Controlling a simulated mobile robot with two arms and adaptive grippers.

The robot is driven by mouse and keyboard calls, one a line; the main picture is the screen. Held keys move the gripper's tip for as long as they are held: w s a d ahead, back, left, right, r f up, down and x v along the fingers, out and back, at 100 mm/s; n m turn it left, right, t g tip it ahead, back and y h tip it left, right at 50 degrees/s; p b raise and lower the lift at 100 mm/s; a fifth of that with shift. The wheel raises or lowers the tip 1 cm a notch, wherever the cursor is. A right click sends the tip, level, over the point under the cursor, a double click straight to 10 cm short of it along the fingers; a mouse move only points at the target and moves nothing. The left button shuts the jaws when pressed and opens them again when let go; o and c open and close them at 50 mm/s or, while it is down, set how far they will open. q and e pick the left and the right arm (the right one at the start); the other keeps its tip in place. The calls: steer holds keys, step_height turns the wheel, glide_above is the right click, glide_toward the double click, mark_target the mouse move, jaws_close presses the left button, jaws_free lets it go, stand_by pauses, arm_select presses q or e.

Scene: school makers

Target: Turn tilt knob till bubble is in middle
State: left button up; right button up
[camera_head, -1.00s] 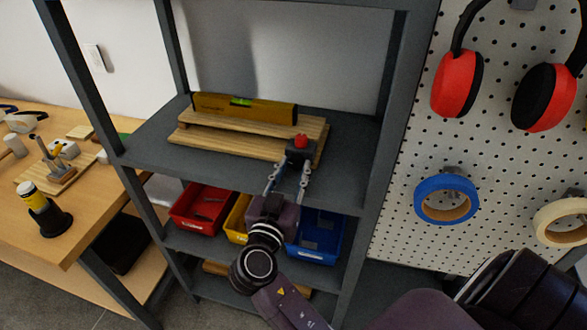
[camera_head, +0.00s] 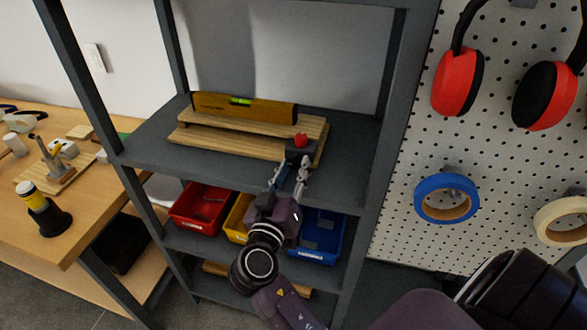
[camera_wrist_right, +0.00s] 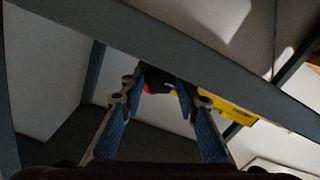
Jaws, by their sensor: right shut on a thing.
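A yellow spirit level (camera_head: 270,110) with a green vial (camera_head: 240,101) lies on a stepped wooden stand (camera_head: 215,142) on the shelf. The bubble is too small to place in the vial. A red tilt knob (camera_head: 301,140) on a dark block is at the stand's front right corner. My right gripper (camera_head: 292,162) reaches up from below, its fingers shut on the knob. The right wrist view shows the red knob (camera_wrist_right: 155,82) between the blue-padded fingertips (camera_wrist_right: 165,85), with the yellow level (camera_wrist_right: 225,105) behind. My left gripper is out of view.
The grey shelf board (camera_head: 345,160) has free room right of the stand. Its uprights (camera_head: 380,140) stand close on both sides. Red (camera_head: 200,207), yellow and blue bins sit below. A pegboard (camera_head: 400,190) is at the right, a wooden workbench (camera_head: 85,215) at the left.

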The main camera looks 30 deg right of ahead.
steer(key=shift+n, duration=0.6)
steer(key=o, duration=1.2)
steer(key=shift+c, duration=0.2)
